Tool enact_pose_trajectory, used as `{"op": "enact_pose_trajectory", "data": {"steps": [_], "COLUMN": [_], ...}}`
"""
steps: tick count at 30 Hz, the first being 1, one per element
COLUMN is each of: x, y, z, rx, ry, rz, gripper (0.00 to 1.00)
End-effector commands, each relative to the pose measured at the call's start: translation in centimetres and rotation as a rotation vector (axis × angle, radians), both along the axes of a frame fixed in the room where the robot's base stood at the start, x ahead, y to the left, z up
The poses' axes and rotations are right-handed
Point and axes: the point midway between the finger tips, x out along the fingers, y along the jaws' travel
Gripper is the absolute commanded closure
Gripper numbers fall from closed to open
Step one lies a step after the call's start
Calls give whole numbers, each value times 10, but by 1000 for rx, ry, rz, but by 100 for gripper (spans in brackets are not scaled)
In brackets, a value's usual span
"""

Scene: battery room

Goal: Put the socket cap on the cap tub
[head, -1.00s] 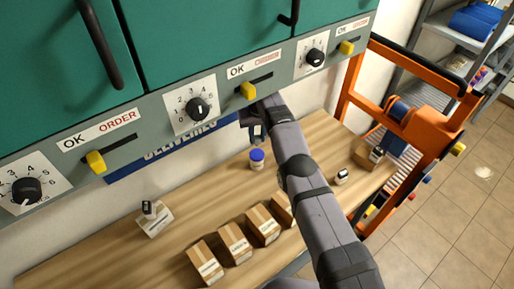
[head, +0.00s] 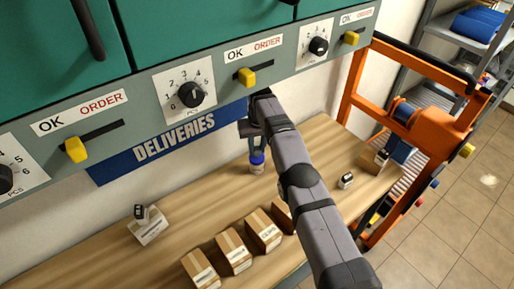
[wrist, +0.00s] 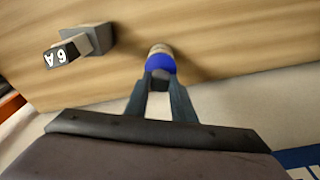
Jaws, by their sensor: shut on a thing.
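The cap tub (head: 257,168) is a small pale jar with a blue top. It stands upright on the wooden bench close to the wall, and its blue top (wrist: 159,64) shows beyond my fingertips in the wrist view. My gripper (head: 256,146) is directly above the tub, pointing down. In the wrist view my gripper (wrist: 160,88) is shut on a small dark piece, taken as the socket cap (wrist: 159,83). The fingers hide much of this piece. It lines up with the blue top; I cannot tell whether they touch.
Several cardboard boxes (head: 232,253) line the bench's front edge. A small labelled block (head: 345,181) stands to the tub's right, and a box (head: 148,226) with a dark-topped block lies left. The green cabinet's control panel (head: 190,95) overhangs the back. An orange frame (head: 425,125) stands at right.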

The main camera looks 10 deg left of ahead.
Motion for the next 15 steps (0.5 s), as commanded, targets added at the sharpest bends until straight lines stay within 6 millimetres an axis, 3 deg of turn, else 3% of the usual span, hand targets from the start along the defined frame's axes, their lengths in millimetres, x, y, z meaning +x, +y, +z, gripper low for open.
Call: {"op": "enact_pose_trajectory", "data": {"steps": [8,9,10,15], "x": [0,0,0,0], "y": [0,0,0,0], "z": [-4,-3,-3,-3], "rx": [0,0,0,0], "ry": [0,0,0,0], "rz": [0,0,0,0], "gripper": [98,68,61,59]}}
